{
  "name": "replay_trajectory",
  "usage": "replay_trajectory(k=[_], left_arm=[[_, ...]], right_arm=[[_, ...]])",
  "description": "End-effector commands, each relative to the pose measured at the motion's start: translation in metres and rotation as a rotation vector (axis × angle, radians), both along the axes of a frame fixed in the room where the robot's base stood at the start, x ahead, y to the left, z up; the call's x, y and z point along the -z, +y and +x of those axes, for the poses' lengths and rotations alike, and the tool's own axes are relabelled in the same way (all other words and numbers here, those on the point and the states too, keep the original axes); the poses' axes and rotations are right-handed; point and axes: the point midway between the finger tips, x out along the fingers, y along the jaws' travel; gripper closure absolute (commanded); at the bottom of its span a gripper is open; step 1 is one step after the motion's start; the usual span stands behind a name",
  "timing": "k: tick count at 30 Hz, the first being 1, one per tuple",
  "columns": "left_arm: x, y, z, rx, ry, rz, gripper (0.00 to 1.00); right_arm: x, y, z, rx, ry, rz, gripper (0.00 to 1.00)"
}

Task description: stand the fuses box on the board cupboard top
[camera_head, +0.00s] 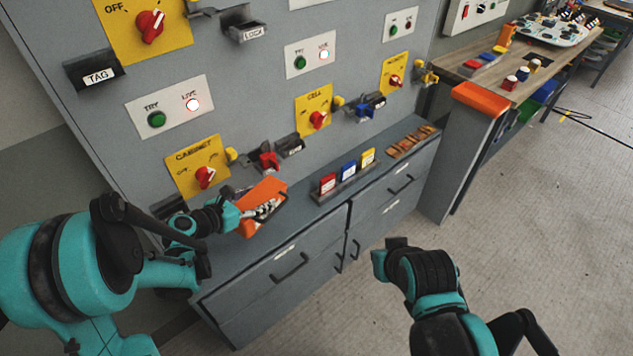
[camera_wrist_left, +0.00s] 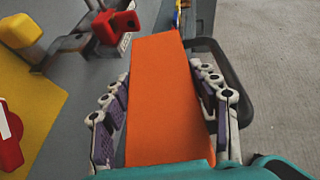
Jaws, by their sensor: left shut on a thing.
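The orange box (camera_head: 262,192), which I take as the fuses box, shows no readable label. My left gripper (camera_head: 262,211) is shut on it, and in the left wrist view the orange box (camera_wrist_left: 160,95) lies between the two fingers (camera_wrist_left: 165,110). In the head view it is at the left part of the board cupboard top (camera_head: 238,264), close to the panel, and looks slanted. I cannot tell whether it touches the top. My right gripper (camera_head: 381,262) is in front of the cupboard, over the floor; its fingers are not clear.
A rack with red, blue and yellow tags (camera_head: 347,180) stands on the cupboard top, with copper-coloured pieces (camera_head: 410,142) further right. The panel has a red cabinet switch (camera_head: 205,177) and a red lockout piece (camera_head: 268,161). Bare top lies in front of the box.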

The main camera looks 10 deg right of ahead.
Motion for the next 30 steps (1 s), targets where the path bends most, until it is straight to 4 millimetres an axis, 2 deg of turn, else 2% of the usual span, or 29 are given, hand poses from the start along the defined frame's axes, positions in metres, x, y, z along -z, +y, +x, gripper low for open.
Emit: replay_trajectory(k=[1,6,9,14,19,27,30], left_arm=[[0.017,-0.009,0.005,0.051,-0.003,-0.005,0.81],[0.048,-0.033,0.010,0.191,-0.020,-0.015,0.81],[0.058,-0.040,0.009,0.237,-0.029,-0.019,0.81],[0.062,-0.042,0.009,0.256,-0.033,-0.021,0.81],[0.076,-0.020,0.014,0.250,-0.032,-0.021,0.81],[0.116,0.042,0.027,0.250,-0.032,-0.020,0.81],[0.125,0.059,0.030,0.251,-0.032,-0.020,0.81]], right_arm=[[0.008,0.000,0.000,0.000,0.000,0.000,1.00],[0.016,0.000,0.000,0.000,0.000,0.000,1.00],[0.019,0.000,0.000,0.000,0.000,0.000,1.00],[0.019,0.000,0.000,0.000,0.000,0.000,1.00],[0.028,0.000,0.000,0.000,0.000,0.000,1.00],[0.052,0.000,0.000,0.000,0.000,0.000,1.00],[0.058,0.000,0.000,0.000,0.000,0.000,1.00]])
